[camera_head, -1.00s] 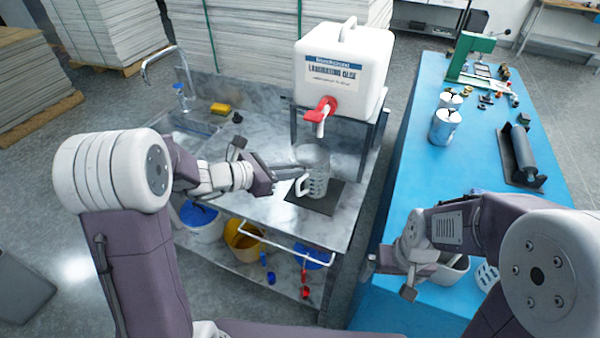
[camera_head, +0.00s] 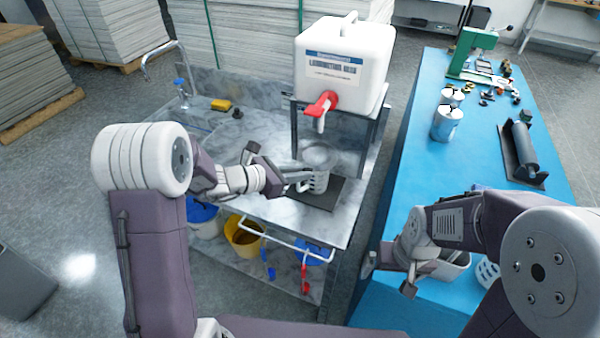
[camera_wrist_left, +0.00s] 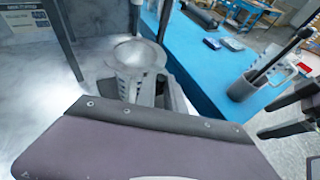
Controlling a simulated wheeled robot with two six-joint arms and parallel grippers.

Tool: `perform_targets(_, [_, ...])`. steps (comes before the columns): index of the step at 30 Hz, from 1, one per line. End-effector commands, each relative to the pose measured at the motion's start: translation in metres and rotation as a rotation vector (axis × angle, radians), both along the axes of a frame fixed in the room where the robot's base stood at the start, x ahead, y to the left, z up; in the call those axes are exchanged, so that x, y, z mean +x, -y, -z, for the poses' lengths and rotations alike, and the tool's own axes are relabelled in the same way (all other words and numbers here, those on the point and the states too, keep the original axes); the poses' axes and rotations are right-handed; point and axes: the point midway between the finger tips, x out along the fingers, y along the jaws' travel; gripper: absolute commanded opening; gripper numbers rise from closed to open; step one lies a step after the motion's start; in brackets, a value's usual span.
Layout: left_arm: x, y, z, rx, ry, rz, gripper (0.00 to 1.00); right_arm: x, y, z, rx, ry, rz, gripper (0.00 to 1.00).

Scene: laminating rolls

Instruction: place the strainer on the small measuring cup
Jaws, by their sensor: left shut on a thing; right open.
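The small measuring cup (camera_head: 320,183) stands upright on a dark mat on the marble bench, its handle towards the left. It also shows in the left wrist view (camera_wrist_left: 128,87). The strainer (camera_head: 318,153), a pale round bowl shape, is over the cup's mouth; its open rim shows in the left wrist view (camera_wrist_left: 138,54). My left gripper (camera_head: 306,178) is shut at the strainer, close by the cup handle. The fingers partly hide the join, so I cannot tell whether strainer and cup touch. My right gripper (camera_head: 392,274) is open and empty near the blue table's edge.
A white glue canister (camera_head: 343,70) with a red tap (camera_head: 320,106) stands on a frame behind the cup. The blue table (camera_head: 415,185) at right carries metal cans (camera_head: 445,124) and a dark roller (camera_head: 524,150). A yellow sponge (camera_head: 221,105) lies near the sink.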

Motion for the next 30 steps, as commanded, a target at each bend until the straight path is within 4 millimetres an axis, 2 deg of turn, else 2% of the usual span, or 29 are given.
perform_targets(3, [0.000,0.000,0.005,0.000,0.001,0.000,0.00,0.000,0.000,0.005,0.000,0.000,0.000,0.95])
perform_targets(4, [0.000,0.000,0.003,0.000,0.000,0.000,0.22,0.000,0.000,0.004,0.000,0.000,0.000,0.95])
perform_targets(6, [0.000,0.000,0.003,0.000,0.000,0.000,0.35,0.000,0.000,0.003,0.000,0.000,0.000,0.95])
perform_targets(14, [0.000,0.000,0.002,0.000,0.000,0.000,0.35,0.000,0.000,0.003,0.000,0.000,0.000,0.95])
perform_targets(19, [0.000,0.000,-0.013,0.000,0.000,0.000,0.35,0.000,0.000,-0.013,0.000,0.000,0.000,0.95])
perform_targets(21, [-0.007,-0.011,-0.013,-0.001,0.002,-0.004,0.35,0.000,0.000,-0.007,0.000,0.001,0.000,0.95])
perform_targets(30, [-0.051,-0.068,-0.043,0.001,0.003,-0.006,0.35,0.000,0.000,-0.009,0.000,0.000,0.000,0.95])
